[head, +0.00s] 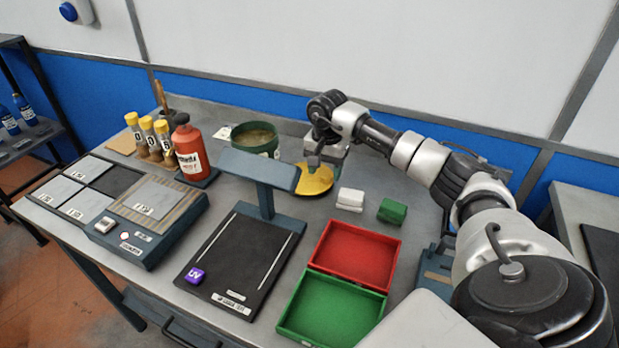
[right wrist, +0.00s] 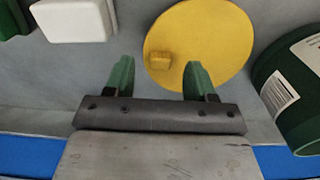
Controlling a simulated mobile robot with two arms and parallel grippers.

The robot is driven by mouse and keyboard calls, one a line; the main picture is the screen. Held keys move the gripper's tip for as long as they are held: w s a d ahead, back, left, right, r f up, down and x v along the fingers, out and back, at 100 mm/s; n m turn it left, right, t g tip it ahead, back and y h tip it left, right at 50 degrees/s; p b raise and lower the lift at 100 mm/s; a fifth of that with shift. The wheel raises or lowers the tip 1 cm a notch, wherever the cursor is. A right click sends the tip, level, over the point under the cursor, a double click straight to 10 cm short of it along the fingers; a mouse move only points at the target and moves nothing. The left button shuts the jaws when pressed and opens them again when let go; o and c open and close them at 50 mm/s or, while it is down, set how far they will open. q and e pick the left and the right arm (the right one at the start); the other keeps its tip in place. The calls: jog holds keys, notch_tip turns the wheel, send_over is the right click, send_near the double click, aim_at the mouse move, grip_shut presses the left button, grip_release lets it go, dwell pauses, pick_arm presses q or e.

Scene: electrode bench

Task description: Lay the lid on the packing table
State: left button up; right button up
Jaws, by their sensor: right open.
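The round yellow lid (head: 318,184) appears to lie flat on the grey table (head: 282,215), right of the green pot (head: 244,138). In the right wrist view the lid (right wrist: 215,55) shows a small square yellow knob (right wrist: 160,60). My right gripper (head: 314,160) is above the lid and hides part of it in the head view. In the right wrist view its green fingers (right wrist: 160,72) are apart, with the knob in the gap near their tips. I cannot tell whether either finger touches the lid. My left gripper is not in view.
Nearer are a red tray (head: 398,262) and a green tray (head: 280,318). A lamp stand (head: 258,170) and a red bottle (head: 188,150) stand to the left.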

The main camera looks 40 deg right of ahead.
jog(key=shift+f, duration=0.95)
grip_shut()
